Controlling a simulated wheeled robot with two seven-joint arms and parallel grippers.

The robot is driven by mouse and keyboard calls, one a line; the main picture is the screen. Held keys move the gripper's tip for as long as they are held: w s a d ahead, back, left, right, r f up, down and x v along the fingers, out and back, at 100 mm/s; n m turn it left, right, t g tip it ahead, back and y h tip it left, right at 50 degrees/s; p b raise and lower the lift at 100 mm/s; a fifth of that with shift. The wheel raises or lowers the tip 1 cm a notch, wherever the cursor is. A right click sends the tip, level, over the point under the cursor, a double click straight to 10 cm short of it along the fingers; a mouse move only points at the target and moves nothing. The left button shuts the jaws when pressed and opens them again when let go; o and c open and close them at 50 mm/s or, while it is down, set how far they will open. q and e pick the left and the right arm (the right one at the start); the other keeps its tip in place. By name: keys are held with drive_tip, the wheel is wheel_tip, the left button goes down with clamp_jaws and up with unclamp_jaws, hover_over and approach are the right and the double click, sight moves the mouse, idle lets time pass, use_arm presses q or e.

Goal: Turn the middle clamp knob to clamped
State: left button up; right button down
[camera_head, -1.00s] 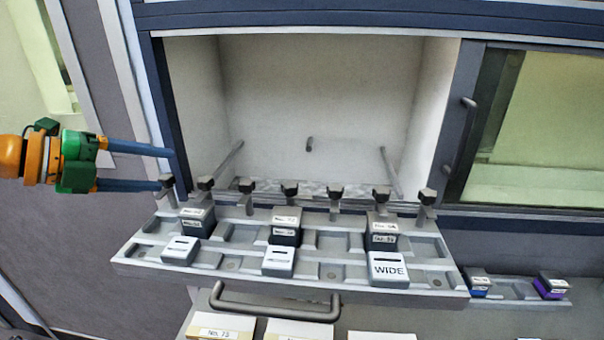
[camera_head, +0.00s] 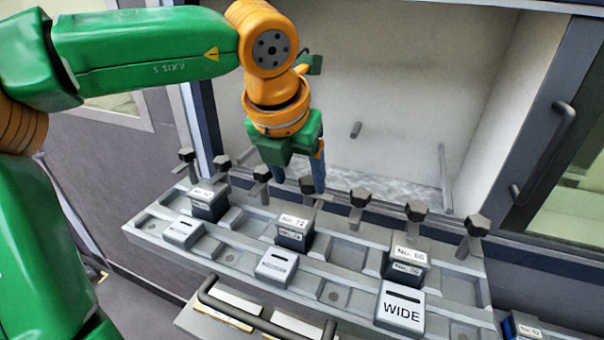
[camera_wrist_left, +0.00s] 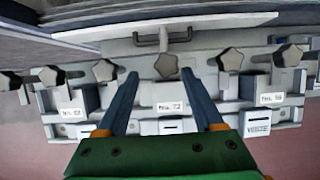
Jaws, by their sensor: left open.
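The middle clamp knob (camera_head: 307,186) is a dark, faceted knob in the row along the back of the grey fixture, behind the block labelled No. 72 (camera_head: 293,232). My left gripper (camera_head: 299,180) points down over it, open and empty, its blue fingers partly covering the knob. In the left wrist view the knob (camera_wrist_left: 166,65) appears star-shaped, between the two fingertips (camera_wrist_left: 160,75). I cannot tell whether the fingers touch it. My right gripper is out of view.
Neighbouring knobs (camera_head: 262,173) and (camera_head: 359,197) stand close on either side. A bar handle (camera_head: 245,317) is in front. The white chamber behind is mostly empty.

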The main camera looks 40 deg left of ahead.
use_arm(q)
drive_tip(key=shift+w+d+f, duration=0.25)
drive_tip(key=shift+w+d, duration=0.3)
drive_tip(key=shift+w, duration=0.25)
drive_tip(key=shift+c, duration=0.2)
drive_tip(key=shift+s+a, duration=0.2)
drive_tip(key=shift+a, duration=0.05)
clamp_jaws()
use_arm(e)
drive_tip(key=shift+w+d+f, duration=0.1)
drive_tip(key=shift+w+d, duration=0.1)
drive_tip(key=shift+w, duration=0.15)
